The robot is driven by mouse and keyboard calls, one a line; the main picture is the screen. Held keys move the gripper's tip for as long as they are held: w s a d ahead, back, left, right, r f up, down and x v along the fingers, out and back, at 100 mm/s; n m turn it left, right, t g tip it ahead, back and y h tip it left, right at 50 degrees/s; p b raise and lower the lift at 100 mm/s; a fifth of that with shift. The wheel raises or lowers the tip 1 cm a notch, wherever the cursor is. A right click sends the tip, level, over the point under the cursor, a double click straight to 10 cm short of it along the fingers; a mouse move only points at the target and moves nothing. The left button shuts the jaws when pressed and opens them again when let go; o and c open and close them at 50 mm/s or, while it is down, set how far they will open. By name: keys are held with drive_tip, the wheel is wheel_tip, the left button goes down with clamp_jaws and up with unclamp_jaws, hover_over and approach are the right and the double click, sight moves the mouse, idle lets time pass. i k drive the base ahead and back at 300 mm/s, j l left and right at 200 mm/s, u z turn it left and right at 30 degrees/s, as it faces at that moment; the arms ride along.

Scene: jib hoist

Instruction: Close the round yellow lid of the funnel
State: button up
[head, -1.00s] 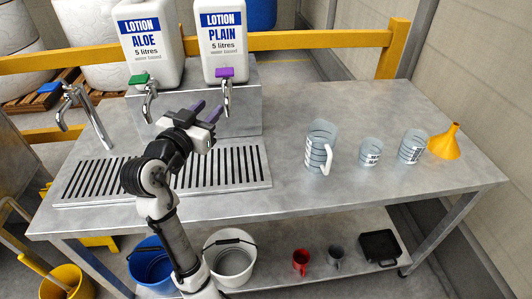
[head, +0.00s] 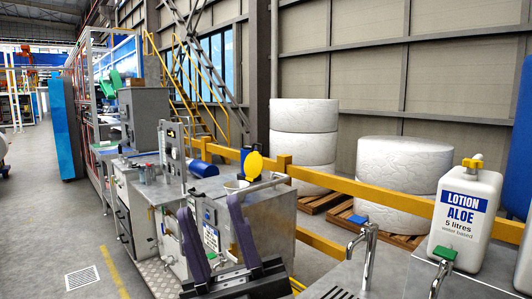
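The round yellow lid (head: 255,163) stands raised on top of the metal machine at the centre of the head view. A pale, funnel-like opening (head: 236,186) shows beside it to the lower left; it is small and partly unclear. My gripper (head: 210,206) is at the bottom centre, in front of the machine in the picture. Its two purple fingers point up and are spread apart, with nothing seen between them. The fingers hide part of the machine's front. The lid and the fingers look apart.
A yellow rail (head: 390,200) runs behind the machine to the right. A tap (head: 362,248) and a lotion canister (head: 466,216) stand at the right. A blue cylinder (head: 203,169) lies behind the machine. The floor (head: 50,205) at the left is mostly open.

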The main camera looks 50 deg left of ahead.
sight(254, 165)
drive_tip(key=l+u, duration=0.45)
drive_tip(key=u, duration=1.2)
